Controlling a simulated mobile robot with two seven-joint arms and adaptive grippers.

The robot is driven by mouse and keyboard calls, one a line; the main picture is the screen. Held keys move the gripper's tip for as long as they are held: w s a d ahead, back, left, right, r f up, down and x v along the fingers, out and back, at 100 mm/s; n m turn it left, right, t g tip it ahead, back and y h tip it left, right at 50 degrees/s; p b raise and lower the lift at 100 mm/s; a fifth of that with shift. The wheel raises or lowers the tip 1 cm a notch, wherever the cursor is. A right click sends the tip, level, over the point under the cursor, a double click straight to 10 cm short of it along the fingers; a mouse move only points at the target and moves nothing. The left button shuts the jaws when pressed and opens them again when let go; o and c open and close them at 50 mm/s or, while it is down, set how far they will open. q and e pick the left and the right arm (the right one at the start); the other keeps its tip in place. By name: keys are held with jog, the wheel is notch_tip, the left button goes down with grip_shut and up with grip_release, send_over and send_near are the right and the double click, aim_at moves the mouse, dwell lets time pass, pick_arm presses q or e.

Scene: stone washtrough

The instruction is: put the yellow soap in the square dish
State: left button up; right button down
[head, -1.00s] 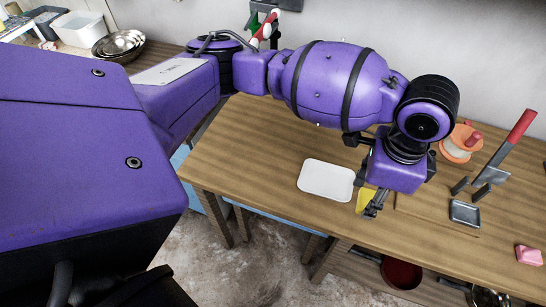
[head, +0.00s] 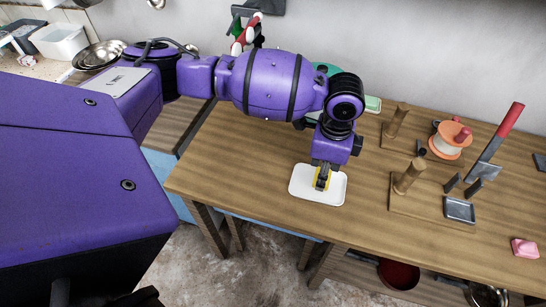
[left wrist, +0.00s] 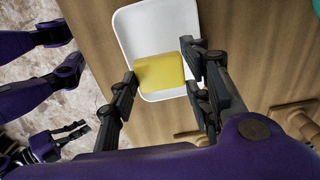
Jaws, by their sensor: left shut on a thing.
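The yellow soap (left wrist: 160,71) is a flat block between the fingers of my left gripper (head: 322,178). The gripper is shut on it, and the soap also shows partly behind the fingers in the head view. The soap is over the white dish (head: 301,194), a shallow tray with rounded corners and a raised rim, also in the left wrist view (left wrist: 133,30). I cannot tell whether the soap touches the dish floor. My right gripper (left wrist: 80,130) shows small at the lower left of the left wrist view, its fingers apart and empty.
Right of the dish stand wooden pegs (head: 409,177), an orange spool (head: 451,140), a red-handled tool (head: 498,142) and a small grey square tray (head: 460,210). A pink block (head: 524,248) lies near the right edge. The table front around the dish is clear.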

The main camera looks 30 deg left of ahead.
pick_arm(q)
jog(key=shift+w+a+f, duration=0.1)
jog(key=shift+a+f, duration=0.1)
jog(key=shift+f, duration=0.1)
jog(key=f, duration=0.3)
jog(key=shift+w+a+f, duration=0.15)
jog(key=shift+a+f, duration=0.05)
jog(key=shift+f, duration=0.05)
jog(key=o, duration=1)
